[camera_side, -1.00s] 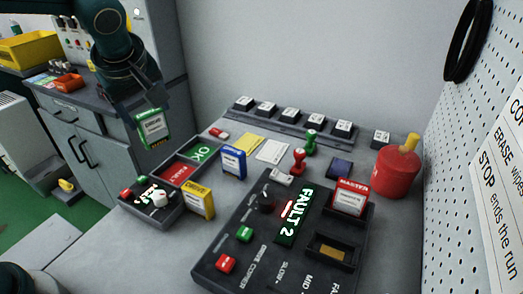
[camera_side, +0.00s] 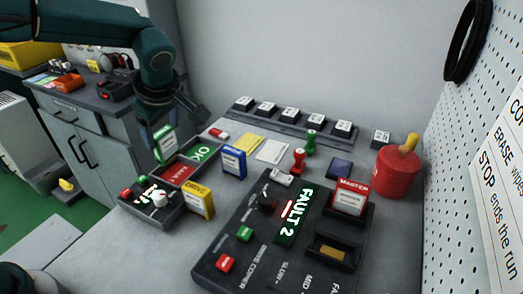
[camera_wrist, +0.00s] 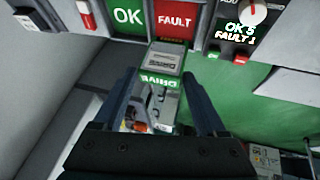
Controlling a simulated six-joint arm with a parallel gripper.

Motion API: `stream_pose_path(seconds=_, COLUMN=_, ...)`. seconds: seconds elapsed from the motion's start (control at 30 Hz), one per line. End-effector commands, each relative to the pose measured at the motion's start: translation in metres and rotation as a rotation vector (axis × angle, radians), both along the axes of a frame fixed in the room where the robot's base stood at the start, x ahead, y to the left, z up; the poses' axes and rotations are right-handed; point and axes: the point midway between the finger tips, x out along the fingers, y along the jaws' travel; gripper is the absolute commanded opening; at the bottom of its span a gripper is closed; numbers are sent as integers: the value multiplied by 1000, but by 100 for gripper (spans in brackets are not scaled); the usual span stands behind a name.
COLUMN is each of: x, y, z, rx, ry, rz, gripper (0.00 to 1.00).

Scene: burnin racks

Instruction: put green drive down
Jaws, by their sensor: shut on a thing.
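The green drive (camera_side: 165,145) has a green frame and a pale label. My gripper (camera_side: 168,118) is shut on it from above and holds it near the left edge of the two-part tray. In the wrist view the drive (camera_wrist: 163,68) sits between my two fingers (camera_wrist: 163,90). The tray has a green OK section (camera_side: 203,152) and a red FAULT section (camera_side: 178,174). Both sections, OK (camera_wrist: 128,15) and FAULT (camera_wrist: 175,18), look empty and lie just beyond the drive in the wrist view. I cannot tell whether the drive touches anything below it.
A blue drive (camera_side: 233,162) and a yellow drive (camera_side: 198,200) stand right of and in front of the tray. A counter box with a knob (camera_side: 152,195) adjoins the FAULT side. The large test station (camera_side: 235,262) showing FAULT 2 holds a red MASTER drive (camera_side: 350,197).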

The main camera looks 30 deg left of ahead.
Motion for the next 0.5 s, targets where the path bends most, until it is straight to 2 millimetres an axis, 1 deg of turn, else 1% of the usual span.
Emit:
stream_pose_path(seconds=0.03, x=3, y=-5, z=-3, rx=1, ry=1, rz=-3, gripper=0)
stream_pose_path(seconds=0.17, x=5, y=-9, z=-8, rx=1, ry=1, rz=0, gripper=0)
stream_pose_path(seconds=0.4, x=5, y=-9, z=-40, rx=2, ry=5, rz=-1, gripper=0)
stream_pose_path(seconds=0.5, x=5, y=-9, z=-46, rx=1, ry=3, rz=-1, gripper=0)
